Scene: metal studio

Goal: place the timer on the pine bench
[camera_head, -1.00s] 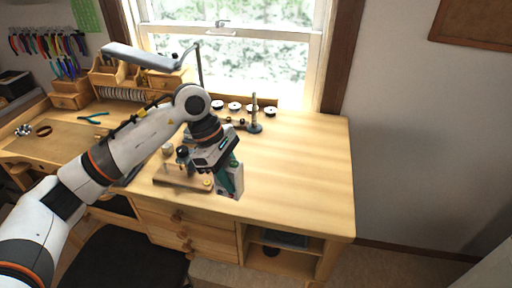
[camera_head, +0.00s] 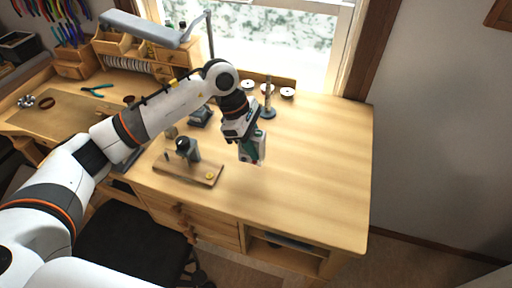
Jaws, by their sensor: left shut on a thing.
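The timer (camera_head: 259,148), a small teal and grey-white box, is in my left gripper (camera_head: 246,141). The gripper is shut on it and points down over the middle of the pine bench (camera_head: 318,165). The timer appears to be a little above the bench top, though the exact gap is hard to tell. The gripper hides part of the timer. My right gripper does not show.
A wooden board with a small dark device (camera_head: 187,150) stands left of the timer. A dark-based post (camera_head: 268,103) and several round spools (camera_head: 287,92) stand behind, by the window. A lamp (camera_head: 152,28) is at back left. The bench's right side is clear.

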